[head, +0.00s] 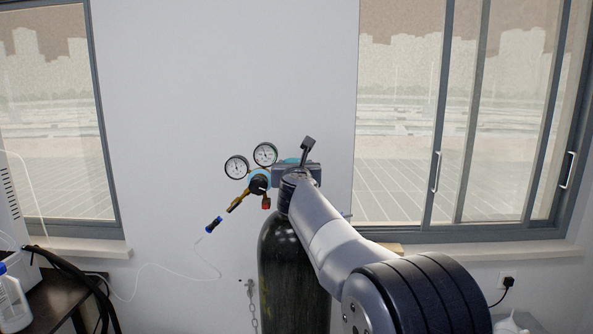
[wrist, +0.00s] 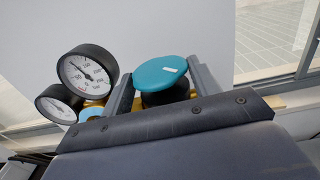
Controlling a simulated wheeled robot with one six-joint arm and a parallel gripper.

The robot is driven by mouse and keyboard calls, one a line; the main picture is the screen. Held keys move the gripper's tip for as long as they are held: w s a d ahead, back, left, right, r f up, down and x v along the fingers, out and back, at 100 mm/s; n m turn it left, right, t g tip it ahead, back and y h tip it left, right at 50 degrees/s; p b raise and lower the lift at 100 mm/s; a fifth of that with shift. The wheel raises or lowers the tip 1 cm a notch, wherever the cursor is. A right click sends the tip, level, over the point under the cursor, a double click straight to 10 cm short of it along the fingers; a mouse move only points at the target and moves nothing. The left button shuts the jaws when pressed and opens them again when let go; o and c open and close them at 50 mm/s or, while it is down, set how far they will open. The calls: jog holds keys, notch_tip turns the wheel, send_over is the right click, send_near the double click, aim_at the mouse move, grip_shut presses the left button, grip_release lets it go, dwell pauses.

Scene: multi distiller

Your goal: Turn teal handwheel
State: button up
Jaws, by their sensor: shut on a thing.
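The teal handwheel (wrist: 161,72) sits on top of the gas cylinder's valve, between the two fingers of my gripper (wrist: 160,90) in the wrist view. A small white mark shows on its top face. My gripper is shut on the handwheel, one finger on each side. In the head view only a sliver of teal shows at the handwheel (head: 291,160), as my gripper (head: 297,170) and arm hide most of it. The dark gas cylinder (head: 287,265) stands upright below, partly behind my arm.
Two round pressure gauges (head: 250,160) and a brass regulator stand close to the left of my gripper. A thin tube (head: 150,266) runs left from the regulator. A chain (head: 252,305) hangs beside the cylinder. The wall and windows are behind.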

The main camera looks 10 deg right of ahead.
jog(key=shift+r+m+h, duration=0.1)
jog(key=shift+m+h, duration=0.2)
jog(key=shift+h, duration=0.2)
jog(key=o, duration=0.9)
jog(key=shift+s, duration=0.1)
